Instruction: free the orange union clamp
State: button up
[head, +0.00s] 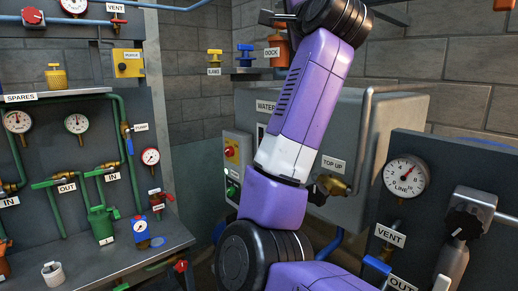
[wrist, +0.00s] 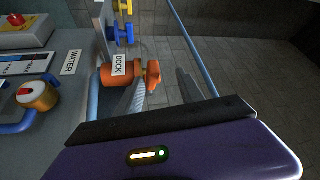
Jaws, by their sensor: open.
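The orange union clamp, labelled DOCK, shows in the wrist view (wrist: 108,76) as a thick round orange body with a flared orange end on its right. In the head view the orange piece (head: 282,61) is beside the DOCK label, partly hidden by my arm. My gripper (wrist: 165,88) is open in the wrist view, with one grey finger below the clamp's right part and the other to its right. The fingers look close to the clamp, but I cannot tell whether they touch it. Nothing is held between them.
Yellow and blue fittings (head: 214,60) are on the wall left of the clamp. A grey WATER tank (head: 385,120) stands below, with a TOP UP valve. A blue pipe (wrist: 192,45) runs past the clamp. Gauge panels stand left and right.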

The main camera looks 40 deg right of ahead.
jog(key=a+f+n, duration=0.2)
jog(key=f+n, duration=0.1)
jog(key=f, duration=0.7)
jog(key=a+f+n+t, duration=0.1)
jog(key=a+f+n, duration=0.2)
jog(key=f, duration=0.8)
jog(key=a+f+n+b, duration=0.1)
jog(key=f+n, duration=0.3)
jog(key=f, duration=0.7)
jog(key=shift+s+a+y, duration=0.3)
jog(key=shift+a+y, duration=0.1)
jog(key=shift+a, duration=0.5)
